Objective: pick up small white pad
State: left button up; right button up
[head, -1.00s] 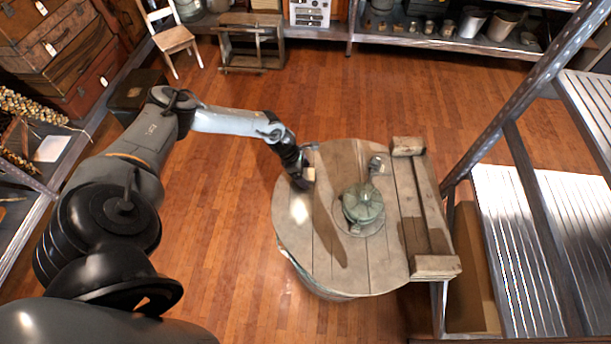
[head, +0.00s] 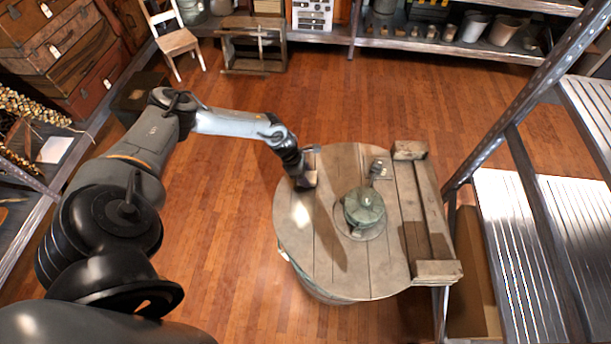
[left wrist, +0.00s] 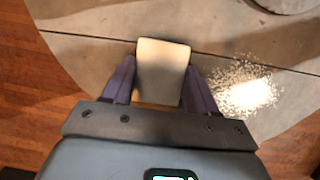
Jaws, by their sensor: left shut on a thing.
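The small white pad (left wrist: 162,70) is a pale, rounded square block in the left wrist view. It sits between the two purple fingers of my left gripper (left wrist: 160,85), which is shut on it. In the head view the left gripper (head: 305,181) is over the left part of the round wooden table (head: 320,255), and the pad (head: 311,178) shows as a small tan patch at its tip. I cannot tell whether the pad touches the tabletop. My right gripper is in neither view.
A green glass lidded jar (head: 363,207) stands right of the gripper on the table. A small metal item (head: 377,168) lies behind it. A wooden bench-like plank piece (head: 430,215) is along the table's right side. A metal shelf rack (head: 520,230) stands at right.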

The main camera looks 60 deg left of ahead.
aim_at(311, 176)
pick_arm(q)
jog(key=shift+r, duration=0.45)
notch_tip(311, 176, up, 3)
jog(key=shift+f, duration=0.2)
jog(key=d+r, duration=0.3)
jog(key=d, duration=0.2)
jog(key=w+d+r+p, duration=0.1)
jog(key=d+r, duration=0.3)
jog(key=d, duration=0.2)
jog(key=shift+d+p, duration=0.3)
